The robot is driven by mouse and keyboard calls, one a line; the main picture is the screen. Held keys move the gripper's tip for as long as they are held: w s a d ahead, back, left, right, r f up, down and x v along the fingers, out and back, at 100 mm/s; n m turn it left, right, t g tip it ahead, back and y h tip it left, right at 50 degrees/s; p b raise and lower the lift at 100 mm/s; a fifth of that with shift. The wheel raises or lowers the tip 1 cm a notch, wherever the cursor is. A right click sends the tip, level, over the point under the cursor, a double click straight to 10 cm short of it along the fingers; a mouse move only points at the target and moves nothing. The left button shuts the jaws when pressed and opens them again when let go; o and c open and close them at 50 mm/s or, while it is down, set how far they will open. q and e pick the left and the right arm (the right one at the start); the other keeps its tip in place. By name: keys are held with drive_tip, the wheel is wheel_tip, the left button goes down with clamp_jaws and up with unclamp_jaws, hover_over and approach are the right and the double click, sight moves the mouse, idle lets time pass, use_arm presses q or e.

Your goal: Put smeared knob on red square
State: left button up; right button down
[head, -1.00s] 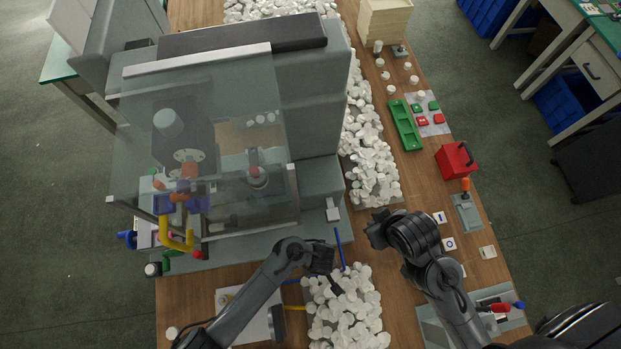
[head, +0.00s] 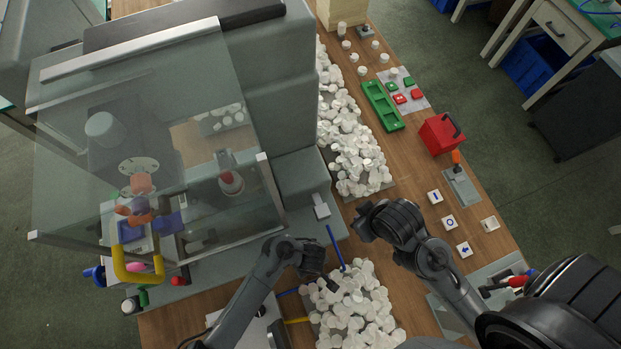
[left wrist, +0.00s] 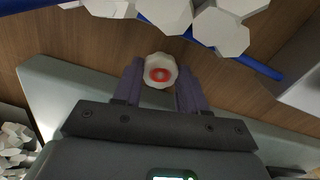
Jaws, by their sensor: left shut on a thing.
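In the left wrist view, my left gripper (left wrist: 160,88) is shut on a white knob (left wrist: 174,62) with a red ring-shaped print (left wrist: 159,75) on its face. In the head view, my left gripper (head: 328,282) is over the near pile of white knobs, and I cannot make out the held knob there. Two red squares (head: 400,99) (head: 416,94) lie beside green squares (head: 392,87) on a light mat (head: 421,105) at the back right, far from my left gripper. My right gripper (head: 364,224) is over the table's middle; its fingers are unclear.
The pad printer (head: 295,190) with a clear cover fills the left. White knob piles (head: 350,140) run along its right side. A green tray (head: 382,106), red box (head: 440,135), orange-handled lever (head: 457,168) and several marked tiles (head: 449,223) stand on the right.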

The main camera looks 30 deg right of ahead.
use_arm(q)
drive_tip(key=shift+f, duration=0.15)
drive_tip(key=o, duration=1)
